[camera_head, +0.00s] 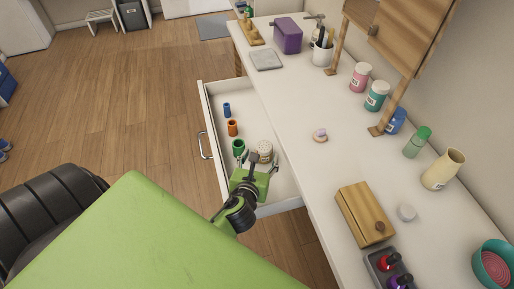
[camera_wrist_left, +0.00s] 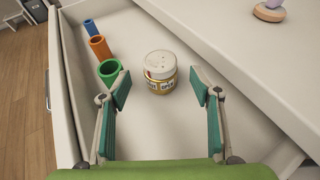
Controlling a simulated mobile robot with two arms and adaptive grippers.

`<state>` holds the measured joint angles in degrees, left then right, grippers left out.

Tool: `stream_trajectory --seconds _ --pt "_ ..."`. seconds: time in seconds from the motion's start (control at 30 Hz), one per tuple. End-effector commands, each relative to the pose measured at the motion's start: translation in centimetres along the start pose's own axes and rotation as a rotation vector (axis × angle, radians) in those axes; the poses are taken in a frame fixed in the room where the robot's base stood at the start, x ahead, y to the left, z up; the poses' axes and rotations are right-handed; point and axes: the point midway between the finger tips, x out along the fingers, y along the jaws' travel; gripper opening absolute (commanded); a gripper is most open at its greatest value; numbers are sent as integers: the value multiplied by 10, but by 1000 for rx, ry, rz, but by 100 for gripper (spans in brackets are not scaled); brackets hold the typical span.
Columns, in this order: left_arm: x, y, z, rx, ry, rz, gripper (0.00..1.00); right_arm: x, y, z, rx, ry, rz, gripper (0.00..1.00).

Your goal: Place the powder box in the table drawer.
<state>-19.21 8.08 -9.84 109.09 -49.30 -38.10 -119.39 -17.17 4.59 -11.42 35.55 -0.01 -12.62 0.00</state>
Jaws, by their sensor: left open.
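The powder box appears to be the small round jar with a white dotted lid and a gold, labelled body. It stands upright inside the open drawer (camera_head: 211,100), and I see the jar in the head view (camera_head: 264,147) and in the left wrist view (camera_wrist_left: 160,72). My left gripper (camera_head: 255,163) is over the drawer, open and empty. In the left wrist view its teal-padded fingers (camera_wrist_left: 159,90) are apart, with the jar between and just beyond their tips, not gripped. My right gripper is not in view.
The white tabletop (camera_head: 300,180) beside the drawer holds a wooden box (camera_head: 365,214), a small pinkish item (camera_head: 320,135), and several jars and bottles towards the wall.

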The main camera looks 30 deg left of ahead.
Motion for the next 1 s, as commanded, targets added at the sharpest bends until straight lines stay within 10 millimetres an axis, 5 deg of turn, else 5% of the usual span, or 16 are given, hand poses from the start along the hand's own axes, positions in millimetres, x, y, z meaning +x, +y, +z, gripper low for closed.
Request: stream_trajectory --seconds 0.3,1.0 --pt "-49 0 0 0 0 -1 58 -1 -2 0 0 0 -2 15" --pt "-56 0 6 0 -1 0 58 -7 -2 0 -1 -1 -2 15"
